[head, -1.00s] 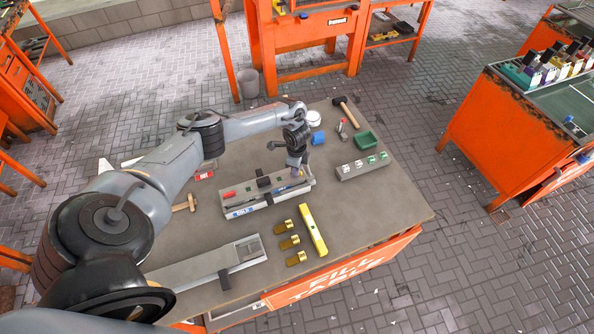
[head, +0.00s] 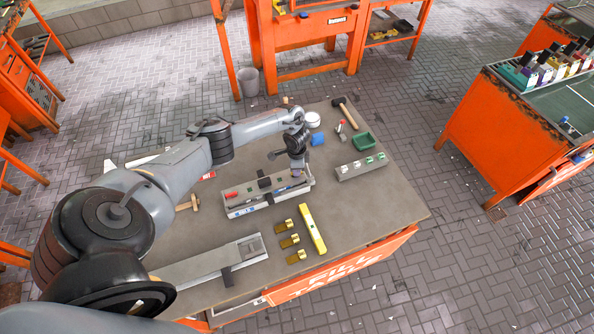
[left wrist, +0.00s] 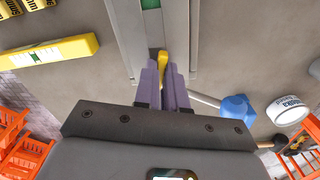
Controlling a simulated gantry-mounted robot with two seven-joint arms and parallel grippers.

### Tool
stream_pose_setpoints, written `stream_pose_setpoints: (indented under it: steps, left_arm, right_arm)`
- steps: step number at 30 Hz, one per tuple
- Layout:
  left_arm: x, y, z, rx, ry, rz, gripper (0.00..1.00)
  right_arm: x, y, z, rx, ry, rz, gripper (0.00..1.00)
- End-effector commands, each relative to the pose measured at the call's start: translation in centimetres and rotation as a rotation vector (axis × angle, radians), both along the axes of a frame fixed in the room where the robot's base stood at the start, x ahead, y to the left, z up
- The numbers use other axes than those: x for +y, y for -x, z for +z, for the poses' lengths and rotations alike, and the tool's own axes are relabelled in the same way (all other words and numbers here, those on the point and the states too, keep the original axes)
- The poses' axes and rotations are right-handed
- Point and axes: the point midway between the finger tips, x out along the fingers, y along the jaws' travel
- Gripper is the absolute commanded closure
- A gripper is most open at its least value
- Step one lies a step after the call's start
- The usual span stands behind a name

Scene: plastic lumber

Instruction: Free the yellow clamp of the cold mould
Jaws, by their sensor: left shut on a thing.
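The grey mould (head: 240,198) lies on the table, a long narrow channel with red, black and green parts along its top. Its end shows at the top of the left wrist view (left wrist: 177,45). My left gripper (head: 297,175) is at the mould's far right end. In the left wrist view its purple fingers (left wrist: 164,82) are shut on the yellow clamp (left wrist: 162,60), which lies against the mould's end. The clamp's lower part is hidden between the fingers. I cannot tell whether the clamp still grips the mould. My right gripper is not in view.
A yellow level (head: 312,230) and several brass pieces (head: 290,241) lie in front. A second long mould (head: 205,268) is at near left. A grey block (head: 350,173), green tray (head: 362,140), blue cup (head: 317,138), white tub (head: 312,119) and mallet (head: 346,113) are behind.

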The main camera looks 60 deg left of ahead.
Motion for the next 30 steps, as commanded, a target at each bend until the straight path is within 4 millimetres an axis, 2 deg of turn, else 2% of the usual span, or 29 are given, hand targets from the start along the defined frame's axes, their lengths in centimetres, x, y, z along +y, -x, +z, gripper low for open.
stream_pose_setpoints:
  steps: [13,24,30]
  left_arm:
    - [0.0,0.0,0.1,0.001,0.0,0.037,1.0]
    - [0.0,0.0,0.2,0.001,0.001,0.271,1.0]
    - [0.0,0.0,0.0,0.0,0.0,0.339,1.0]
  right_arm:
    - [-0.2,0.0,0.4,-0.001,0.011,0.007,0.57]
    - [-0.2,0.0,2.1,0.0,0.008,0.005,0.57]
    - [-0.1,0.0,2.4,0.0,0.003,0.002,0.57]
